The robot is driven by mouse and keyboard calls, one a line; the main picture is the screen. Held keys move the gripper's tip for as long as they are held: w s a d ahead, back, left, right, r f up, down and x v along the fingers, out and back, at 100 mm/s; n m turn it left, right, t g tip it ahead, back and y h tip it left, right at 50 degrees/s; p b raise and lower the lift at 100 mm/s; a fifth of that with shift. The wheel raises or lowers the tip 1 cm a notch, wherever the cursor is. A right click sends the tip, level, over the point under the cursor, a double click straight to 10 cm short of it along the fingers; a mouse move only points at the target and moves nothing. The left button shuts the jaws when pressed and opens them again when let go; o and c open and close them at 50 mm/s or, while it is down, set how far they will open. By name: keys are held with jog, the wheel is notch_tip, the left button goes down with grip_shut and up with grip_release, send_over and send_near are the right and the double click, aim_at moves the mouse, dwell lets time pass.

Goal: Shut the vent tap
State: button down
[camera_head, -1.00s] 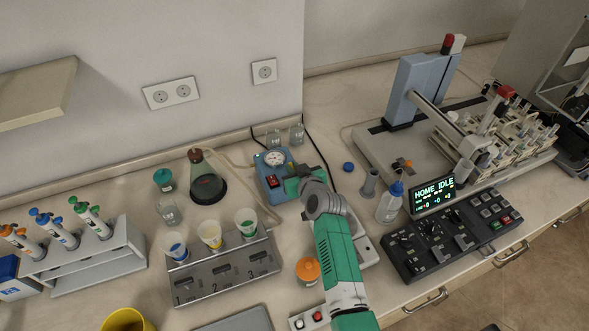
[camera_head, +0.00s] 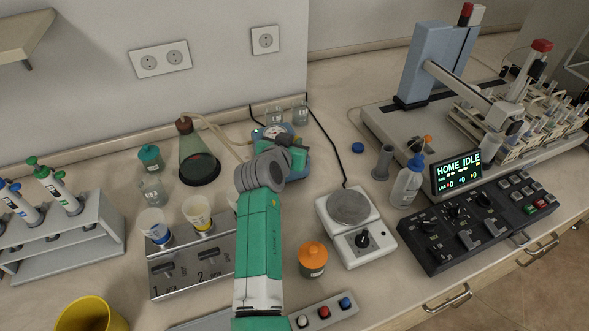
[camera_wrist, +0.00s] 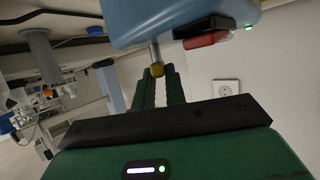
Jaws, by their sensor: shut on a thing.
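The blue pump box (camera_head: 306,165) with a round gauge (camera_head: 273,132) stands at the back of the bench, partly hidden by my arm. In the wrist view, the pump's blue body (camera_wrist: 170,18) fills the top, and a metal stem ending in a yellow brass-coloured piece, which looks like the vent tap (camera_wrist: 157,70), sticks out from it. My gripper (camera_wrist: 160,80) is shut on this piece at its fingertips. In the head view my gripper (camera_head: 292,150) is at the pump's side, and the tap is hidden there. I cannot tell whether the tap is open or shut.
A flask (camera_head: 199,165) with a hose stands left of the pump. A metal manifold (camera_head: 185,285) with cups is in front, left of my arm. A white stirrer (camera_head: 370,242), an orange-lidded jar (camera_head: 313,262) and a wash bottle (camera_head: 407,185) stand to the right.

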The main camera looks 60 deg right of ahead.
jog(key=m+g+b, duration=0.1)
jog(key=b, duration=0.1)
jog(key=f+m+g+b, duration=0.1)
jog(key=b, duration=0.1)
jog(key=g+b, duration=0.1)
jog(key=b, duration=0.1)
jog(key=shift+w+f+m+b, duration=0.2)
jog(key=shift+w+m+b, duration=0.1)
jog(key=shift+m, duration=0.1)
jog(key=m+g+b, duration=0.1)
jog(key=r+m+g+b, duration=0.1)
jog(key=g+b, duration=0.1)
jog(key=shift+w+d+m+b, duration=0.1)
jog(key=shift+m+b, duration=0.2)
jog(key=shift+m+g+b, duration=0.3)
jog(key=shift+g+b, duration=0.1)
jog(key=shift+w+m+g+y+b, duration=0.15)
jog(key=shift+m+g+y+b, duration=0.25)
jog(key=shift+m+g+b, duration=0.25)
jog(key=c, duration=1.4)
grip_release()
jog(key=shift+r, duration=0.1)
jog(key=shift+c, duration=0.2)
